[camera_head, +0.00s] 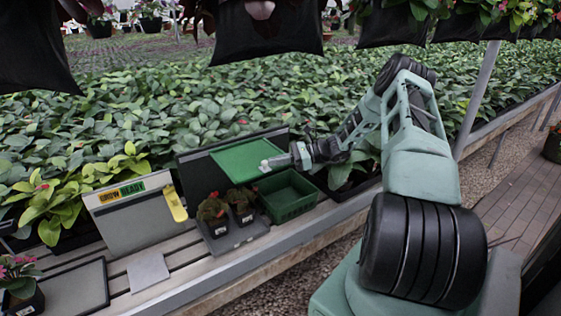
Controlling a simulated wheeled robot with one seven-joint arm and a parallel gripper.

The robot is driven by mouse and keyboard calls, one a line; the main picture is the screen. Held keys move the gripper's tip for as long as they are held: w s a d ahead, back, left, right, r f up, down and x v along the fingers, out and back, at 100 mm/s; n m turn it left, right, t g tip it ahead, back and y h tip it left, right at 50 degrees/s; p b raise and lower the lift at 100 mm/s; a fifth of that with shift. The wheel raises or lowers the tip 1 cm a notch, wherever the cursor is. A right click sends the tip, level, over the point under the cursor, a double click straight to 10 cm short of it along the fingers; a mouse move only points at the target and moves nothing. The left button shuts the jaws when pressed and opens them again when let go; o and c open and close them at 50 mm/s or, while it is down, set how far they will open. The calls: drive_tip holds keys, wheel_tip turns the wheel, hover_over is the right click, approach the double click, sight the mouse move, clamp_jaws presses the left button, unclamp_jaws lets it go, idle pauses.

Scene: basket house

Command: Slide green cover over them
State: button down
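The green cover (243,158) is a flat panel set at the top of a dark upright frame (195,170). Two small brownish-green potted plants (212,211) (241,199) stand below and in front of it, in dark pots on a grey tray (236,238). My gripper (272,164) is at the cover's right edge, beside a small pale knob (264,166). It appears to touch the cover there. The fingers are too small to tell whether they are shut on the knob.
An empty green basket (287,197) sits right of the pots, below my gripper. A grey sign board (131,213) and a yellow tag (175,204) stand to the left. An empty dark tray (77,288) lies at lower left. Dark hanging planters (268,35) line the top.

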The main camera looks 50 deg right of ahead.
sight(246, 179)
drive_tip(key=w+a, duration=0.1)
drive_tip(key=a, duration=0.6)
drive_tip(key=w+a, duration=0.1)
drive_tip(key=a, duration=0.3)
drive_tip(key=shift+w+a, duration=0.25)
drive_tip(key=shift+w, duration=0.1)
drive_tip(key=shift+a, duration=0.15)
drive_tip(key=b+v, duration=0.5)
drive_tip(key=v, duration=1.3)
drive_tip(key=shift+w+d, duration=0.2)
drive_tip(key=shift+d, duration=0.05)
